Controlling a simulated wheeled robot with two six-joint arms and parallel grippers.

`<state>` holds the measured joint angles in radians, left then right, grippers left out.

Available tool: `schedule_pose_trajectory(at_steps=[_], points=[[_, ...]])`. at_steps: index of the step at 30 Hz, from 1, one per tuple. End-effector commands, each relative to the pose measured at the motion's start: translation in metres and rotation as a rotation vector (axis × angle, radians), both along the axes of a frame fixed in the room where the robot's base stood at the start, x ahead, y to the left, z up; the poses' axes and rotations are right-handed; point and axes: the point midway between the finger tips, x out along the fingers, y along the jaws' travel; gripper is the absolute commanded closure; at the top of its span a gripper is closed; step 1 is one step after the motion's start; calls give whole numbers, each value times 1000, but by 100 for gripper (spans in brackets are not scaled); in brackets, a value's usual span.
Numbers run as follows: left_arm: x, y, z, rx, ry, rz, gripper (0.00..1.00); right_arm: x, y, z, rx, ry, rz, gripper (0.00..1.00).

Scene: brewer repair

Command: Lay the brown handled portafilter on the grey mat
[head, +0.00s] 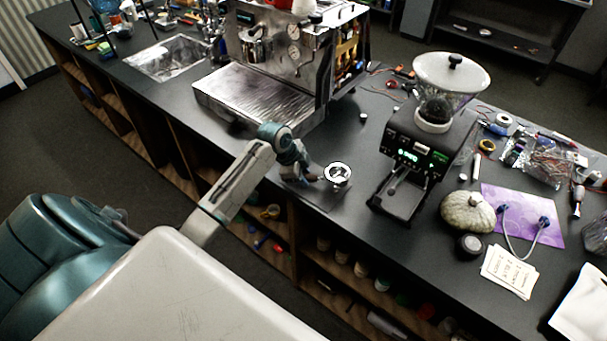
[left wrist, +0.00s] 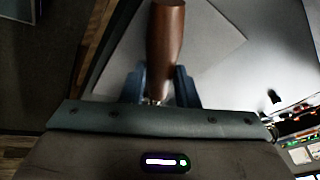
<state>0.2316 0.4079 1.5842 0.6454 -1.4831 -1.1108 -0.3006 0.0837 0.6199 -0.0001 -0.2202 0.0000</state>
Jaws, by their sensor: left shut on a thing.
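My left gripper (head: 313,176) is shut on the brown handle of the portafilter (head: 338,174). The round metal head of the portafilter points right, away from the gripper, in the head view. In the left wrist view the brown handle (left wrist: 165,45) stands out between the two blue fingers (left wrist: 159,88). The grey mat (head: 325,202) lies under the gripper and portafilter near the counter's front edge; part of it is hidden. The mat also shows behind the handle in the left wrist view (left wrist: 215,36). I cannot tell whether the portafilter touches it. My right gripper is not in view.
A steel espresso machine (head: 262,85) stands behind the gripper. A grinder (head: 412,160) with a clear hopper stands close to the right of the portafilter. A round ribbed item (head: 467,213), a purple sheet (head: 525,215) and white cards (head: 510,272) lie farther right. Open shelves are below the counter.

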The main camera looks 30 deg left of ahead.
Motion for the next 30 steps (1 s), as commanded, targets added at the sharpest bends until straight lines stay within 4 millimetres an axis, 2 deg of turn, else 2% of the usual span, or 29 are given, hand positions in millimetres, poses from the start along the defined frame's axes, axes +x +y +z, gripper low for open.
schedule_pose_trajectory(at_steps=[13, 14, 17, 18, 26, 30], points=[[0, 0, -5, -1, -1, 0, 100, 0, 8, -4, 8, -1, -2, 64], [0, 0, -5, 0, -2, 0, 71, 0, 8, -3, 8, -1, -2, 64], [0, 0, -5, 0, -2, -1, 51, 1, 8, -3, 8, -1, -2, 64], [0, 0, -5, -1, -1, 0, 47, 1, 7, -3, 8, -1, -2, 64], [0, 0, -6, 1, 1, 0, 47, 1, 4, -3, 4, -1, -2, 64], [-3, 4, 3, 3, -3, 0, 47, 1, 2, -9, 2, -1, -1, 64]])
